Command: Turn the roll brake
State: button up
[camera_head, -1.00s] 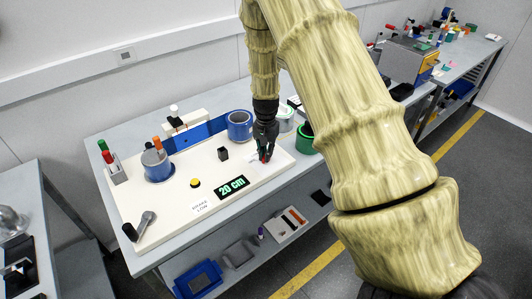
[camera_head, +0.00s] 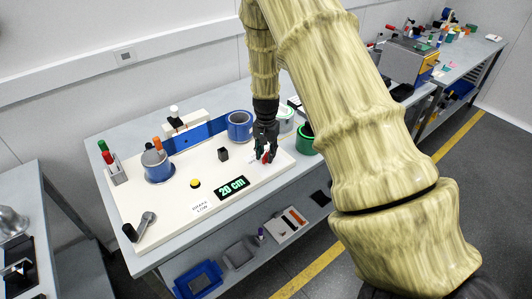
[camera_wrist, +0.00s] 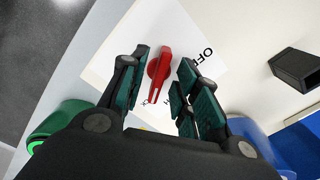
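The red brake knob (camera_wrist: 160,74) is a narrow lever on a white plate (camera_wrist: 205,45) marked "OFF"; another printed word is partly hidden. In the wrist view my gripper (camera_wrist: 164,58) is open, with one green-padded finger on each side of the knob and a gap to the right finger. The left finger is close to the knob; I cannot tell whether it touches. In the head view my gripper (camera_head: 265,154) is low over the right end of the white board, and the red knob (camera_head: 265,157) shows partly between the fingers.
The white board (camera_head: 170,212) carries a "20 cm" display (camera_head: 232,187), a "BRAKE LOW" label, a yellow button (camera_head: 195,183), a black block (camera_head: 223,154), a crank (camera_head: 146,220) and a blue strip (camera_head: 195,136). A blue roll (camera_head: 240,125) and green roll (camera_head: 306,138) stand near my gripper.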

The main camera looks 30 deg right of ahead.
aim_at(266, 154)
notch_tip(266, 154, up, 12)
dwell(0.5)
jog(key=shift+f, duration=0.1)
dwell(0.4)
